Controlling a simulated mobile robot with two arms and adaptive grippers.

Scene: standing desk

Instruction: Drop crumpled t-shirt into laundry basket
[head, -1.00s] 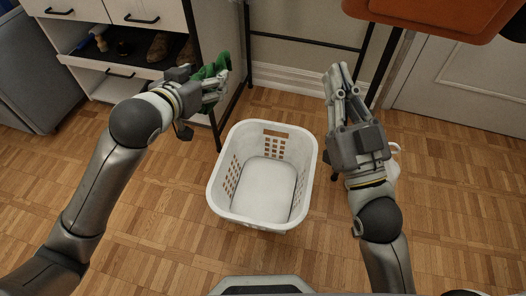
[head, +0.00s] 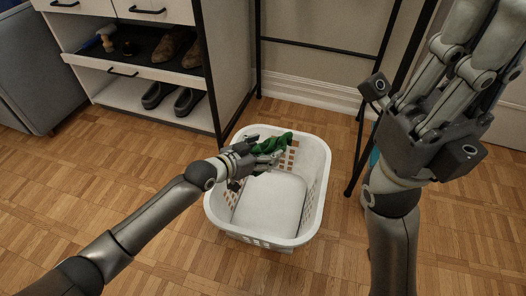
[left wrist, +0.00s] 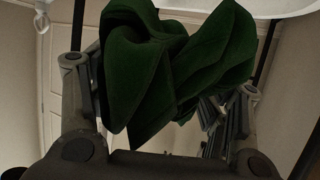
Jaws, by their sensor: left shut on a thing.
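The crumpled t-shirt (head: 272,143) is dark green and bunched up. My left gripper (head: 262,158) is shut on it and holds it over the laundry basket, towards its far side. The t-shirt also shows large in the left wrist view (left wrist: 170,65), between the fingers. The laundry basket (head: 312,205) is white plastic with slotted walls, and stands upright on the floor. Its visible bottom is bare. My right gripper (head: 470,65) is large at the upper right, away from the basket, and holds nothing that I can see; its fingertips are cut off by the frame.
A white shoe cabinet (head: 225,60) with shoes and brushes on its shelves stands behind and left of the basket. A black metal frame (head: 310,48) stands behind the basket. A grey piece of furniture (head: 35,75) is at far left. The parquet floor in front is clear.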

